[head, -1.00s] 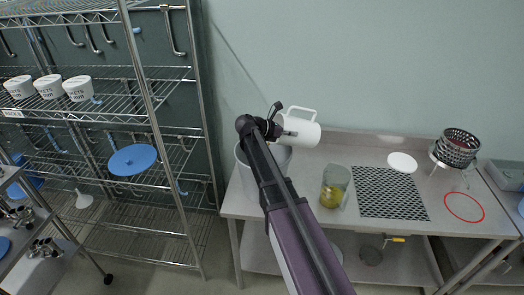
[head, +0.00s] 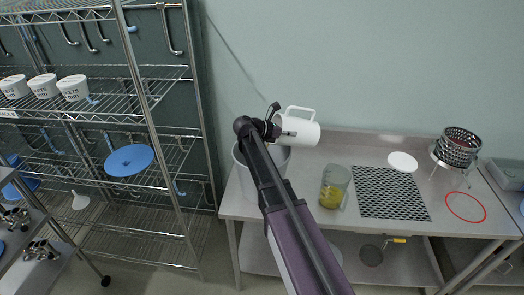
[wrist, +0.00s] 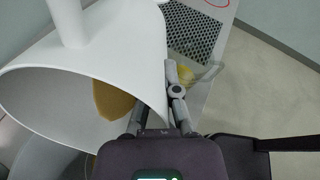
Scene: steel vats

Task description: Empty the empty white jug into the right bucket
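The white jug (head: 297,132) is tipped on its side above the left end of the steel table, its handle upward. My gripper (head: 279,131) is at its left end. A grey bucket (head: 243,176) stands below the jug, partly hidden by my arm. No second bucket is clear.
A clear beaker with yellow liquid (head: 332,193) stands right of the bucket. Further right are a perforated mat (head: 390,195), a white disc (head: 402,161), a red ring (head: 466,206) and a wire basket (head: 456,150). A wire shelf (head: 150,135) stands left.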

